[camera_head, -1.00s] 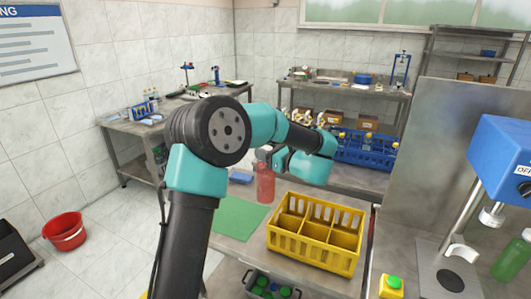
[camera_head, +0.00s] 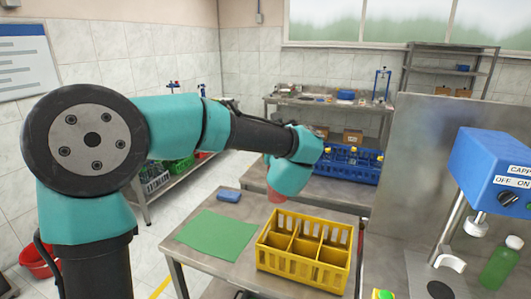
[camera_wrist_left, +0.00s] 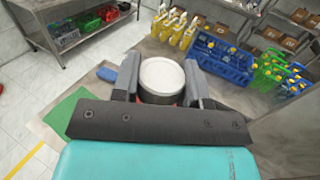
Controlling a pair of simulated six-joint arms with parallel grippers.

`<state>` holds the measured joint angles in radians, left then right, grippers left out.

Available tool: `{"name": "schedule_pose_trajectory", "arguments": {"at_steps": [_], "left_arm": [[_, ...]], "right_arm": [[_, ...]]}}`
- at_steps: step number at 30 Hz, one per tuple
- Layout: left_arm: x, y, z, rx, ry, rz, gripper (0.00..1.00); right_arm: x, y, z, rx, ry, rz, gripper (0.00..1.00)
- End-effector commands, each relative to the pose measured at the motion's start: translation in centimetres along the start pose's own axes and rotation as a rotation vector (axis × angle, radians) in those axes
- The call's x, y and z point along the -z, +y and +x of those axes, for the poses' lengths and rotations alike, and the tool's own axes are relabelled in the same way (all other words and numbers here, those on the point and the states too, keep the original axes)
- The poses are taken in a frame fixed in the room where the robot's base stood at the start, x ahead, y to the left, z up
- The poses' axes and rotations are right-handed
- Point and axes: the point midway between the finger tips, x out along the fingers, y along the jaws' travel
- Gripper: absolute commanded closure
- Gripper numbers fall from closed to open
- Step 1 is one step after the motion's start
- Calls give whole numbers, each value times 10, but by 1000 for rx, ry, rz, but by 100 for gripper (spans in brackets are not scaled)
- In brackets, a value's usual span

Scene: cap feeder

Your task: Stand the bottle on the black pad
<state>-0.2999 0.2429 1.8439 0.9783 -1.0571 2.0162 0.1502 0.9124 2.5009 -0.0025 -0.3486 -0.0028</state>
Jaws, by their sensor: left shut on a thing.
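My left gripper (camera_wrist_left: 162,85) is shut on the red bottle. In the head view the gripper hides most of the red bottle (camera_head: 276,195), leaving a small red part showing below my wrist, behind the yellow crate. In the left wrist view its round pale top (camera_wrist_left: 162,76) sits between the two grey fingers. I cannot tell whether its base touches the table. The black pad (camera_head: 440,290) is a dark disc on the metal base of the blue capping machine (camera_head: 492,170), at the lower right. The pad looks bare. My right gripper is not in view.
A yellow divided crate (camera_head: 268,259) stands on the near table, right of a green mat (camera_head: 215,235) and a blue block (camera_head: 229,196). A green bottle (camera_head: 500,264) stands right of the pad. A blue crate (camera_head: 350,165) stands behind.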

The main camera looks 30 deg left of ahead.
Motion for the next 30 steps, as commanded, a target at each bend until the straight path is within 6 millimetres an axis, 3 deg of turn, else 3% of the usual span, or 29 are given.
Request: {"name": "schedule_pose_trajectory", "arguments": {"at_steps": [6,15,30], "left_arm": [[-26,-23,-43,286,-5,-2,100],[-37,-39,-88,531,-2,-1,100],[-37,-41,-93,553,-2,-1,100]], "right_arm": [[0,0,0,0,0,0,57],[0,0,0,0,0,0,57],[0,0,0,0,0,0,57]]}}
